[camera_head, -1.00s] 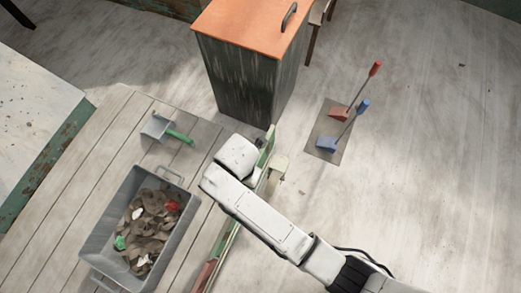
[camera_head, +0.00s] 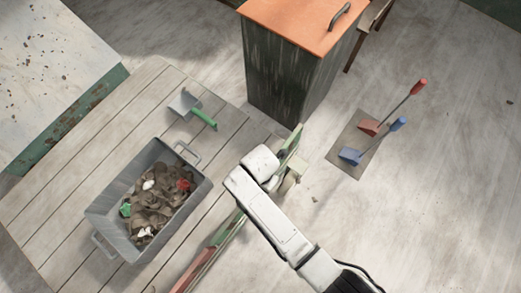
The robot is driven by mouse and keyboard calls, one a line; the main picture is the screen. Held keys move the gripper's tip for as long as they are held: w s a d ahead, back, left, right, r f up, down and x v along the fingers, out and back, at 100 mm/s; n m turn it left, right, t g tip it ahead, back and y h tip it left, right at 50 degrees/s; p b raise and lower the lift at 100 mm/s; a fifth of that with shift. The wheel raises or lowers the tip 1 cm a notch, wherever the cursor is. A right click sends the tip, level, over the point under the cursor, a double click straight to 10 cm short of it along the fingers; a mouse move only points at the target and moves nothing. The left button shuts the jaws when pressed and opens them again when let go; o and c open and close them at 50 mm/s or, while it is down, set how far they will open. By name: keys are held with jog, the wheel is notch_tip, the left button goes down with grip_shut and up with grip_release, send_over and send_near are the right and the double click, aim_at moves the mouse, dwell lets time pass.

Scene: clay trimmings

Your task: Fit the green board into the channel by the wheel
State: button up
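A narrow green strip (camera_head: 291,146), which looks like the green board, stands out past the upper right side of my white wrist (camera_head: 261,165). Its lower part is hidden by my arm. A small cream-coloured part sits beside it (camera_head: 289,184); I cannot tell whether it belongs to the wheel. A long rail with green and reddish faces (camera_head: 213,251) runs along the right edge of the plank platform, and my arm covers part of it. I cannot make out the channel. My gripper's fingers are hidden under the wrist, so its grip does not show.
A grey tub (camera_head: 112,211) of clay scraps and a green-handled scoop (camera_head: 198,112) rest on the plank platform (camera_head: 75,217). An orange-topped cabinet (camera_head: 290,72) stands beyond my wrist.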

jog(key=shift+c, duration=0.3)
grip_shut()
jog(key=shift+r, duration=0.1)
